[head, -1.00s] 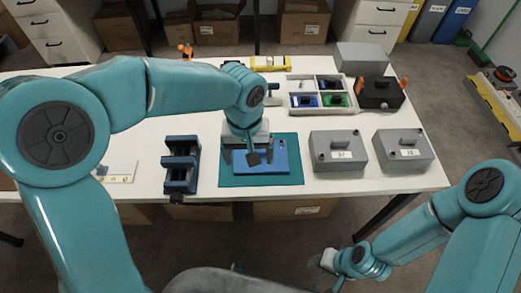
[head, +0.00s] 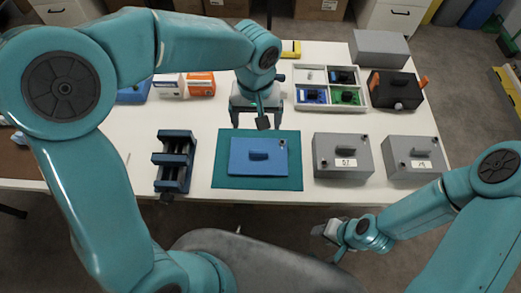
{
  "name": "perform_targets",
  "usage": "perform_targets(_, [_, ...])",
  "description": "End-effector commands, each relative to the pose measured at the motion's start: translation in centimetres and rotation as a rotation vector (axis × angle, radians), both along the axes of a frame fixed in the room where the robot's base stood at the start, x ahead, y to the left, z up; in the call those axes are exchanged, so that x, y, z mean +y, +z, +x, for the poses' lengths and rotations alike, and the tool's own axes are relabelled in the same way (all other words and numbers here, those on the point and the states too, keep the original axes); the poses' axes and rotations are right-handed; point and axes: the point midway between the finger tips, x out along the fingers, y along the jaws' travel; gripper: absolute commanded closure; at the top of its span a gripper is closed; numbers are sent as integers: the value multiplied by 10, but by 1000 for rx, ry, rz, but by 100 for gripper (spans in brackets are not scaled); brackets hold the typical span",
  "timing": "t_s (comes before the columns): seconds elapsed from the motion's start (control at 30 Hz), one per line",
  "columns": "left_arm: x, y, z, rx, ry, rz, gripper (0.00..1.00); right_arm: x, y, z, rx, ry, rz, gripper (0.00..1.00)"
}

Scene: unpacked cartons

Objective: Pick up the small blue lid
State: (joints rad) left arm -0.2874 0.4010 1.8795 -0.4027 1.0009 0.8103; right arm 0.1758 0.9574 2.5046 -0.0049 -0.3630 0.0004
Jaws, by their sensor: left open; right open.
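The small blue lid (head: 270,169) lies flat on a teal mat (head: 228,183) near the table's front edge. It is a blue plate with a dark blue raised grip in its middle and a small hole near its far right corner. My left gripper (head: 256,122) points down just beyond the lid's far edge, apart from it. Its two fingers are spread with nothing between them. My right gripper (head: 325,231) is low at the front, off the table, far from the lid, and empty.
A dark blue vise-like fixture (head: 173,165) stands left of the mat. Two grey lidded boxes (head: 342,168) (head: 414,170) stand to its right. Behind are a divided tray (head: 319,104) with circuit boards, a black box (head: 395,90) and small cartons (head: 200,84).

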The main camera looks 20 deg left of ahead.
Motion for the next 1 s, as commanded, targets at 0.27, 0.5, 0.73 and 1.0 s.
perform_targets(0.27, [-1,-66,-6,8,0,1,11,0,0,0,0,0,0,57])
perform_targets(0.5, [-2,-98,-5,4,1,0,11,0,0,0,0,0,0,57])
perform_targets(0.73, [-5,-124,-3,8,-1,1,11,0,8,0,0,0,0,57])
perform_targets(1.0, [-6,-152,0,4,0,-2,11,0,8,0,0,0,0,57])
